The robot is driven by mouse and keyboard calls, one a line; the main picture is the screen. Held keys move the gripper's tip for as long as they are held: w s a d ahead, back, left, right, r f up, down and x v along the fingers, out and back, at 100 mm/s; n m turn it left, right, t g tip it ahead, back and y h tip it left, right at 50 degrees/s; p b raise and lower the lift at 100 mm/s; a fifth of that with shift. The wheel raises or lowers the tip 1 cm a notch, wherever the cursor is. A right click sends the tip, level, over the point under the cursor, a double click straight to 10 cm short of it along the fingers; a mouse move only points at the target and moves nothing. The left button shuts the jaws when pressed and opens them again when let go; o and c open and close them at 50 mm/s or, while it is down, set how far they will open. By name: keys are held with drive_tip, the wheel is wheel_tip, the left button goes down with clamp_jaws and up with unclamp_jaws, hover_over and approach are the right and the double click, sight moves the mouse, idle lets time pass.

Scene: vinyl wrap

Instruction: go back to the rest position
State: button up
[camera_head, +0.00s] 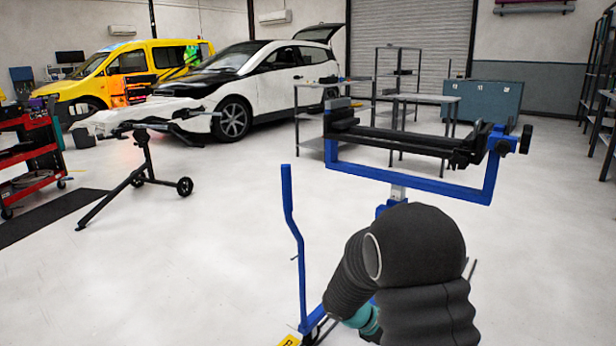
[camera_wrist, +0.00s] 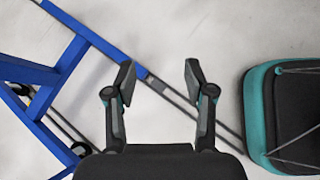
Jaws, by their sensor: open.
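My gripper (camera_wrist: 160,80) shows in the wrist view with its two dark fingers spread apart. Nothing is between the fingers; the pale floor (camera_wrist: 200,30) and thin dark rods show beyond them. In the head view my dark, sleeve-covered arm fills the lower right, and the gripper itself is hidden there. My arm is in front of a blue wheeled stand (camera_head: 430,183), hiding part of its post. Blue bars of a frame (camera_wrist: 60,65) also show at the left of the wrist view.
A black stand with wheels (camera_head: 147,165) holds a white panel (camera_head: 150,110) at left. A red tool cart (camera_head: 28,150) stands at the left edge. A white car (camera_head: 265,75), a yellow van (camera_head: 125,65) and metal shelves (camera_head: 335,85) are farther back. The floor centre is clear.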

drive_tip(key=s+a+r+m+t+y, duration=0.1)
drive_tip(key=s+a+r+m+y, duration=0.2)
drive_tip(key=s+r+m, duration=0.3)
drive_tip(key=s+a+r+m+t+y, duration=0.2)
drive_tip(key=s+r+m, duration=0.3)
drive_tip(key=s+r, duration=0.3)
drive_tip(key=s+a+r+m+t+y, duration=0.2)
drive_tip(key=s+a+r+m+y, duration=0.2)
drive_tip(key=s, duration=0.7)
drive_tip(key=shift+s+r+m+y, duration=0.3)
drive_tip(key=shift+s+r+m, duration=0.1)
drive_tip(key=shift+r+m, duration=1.1)
drive_tip(key=shift+r, duration=0.2)
drive_tip(key=shift+s+r, duration=0.35)
drive_tip(key=shift+s, duration=0.15)
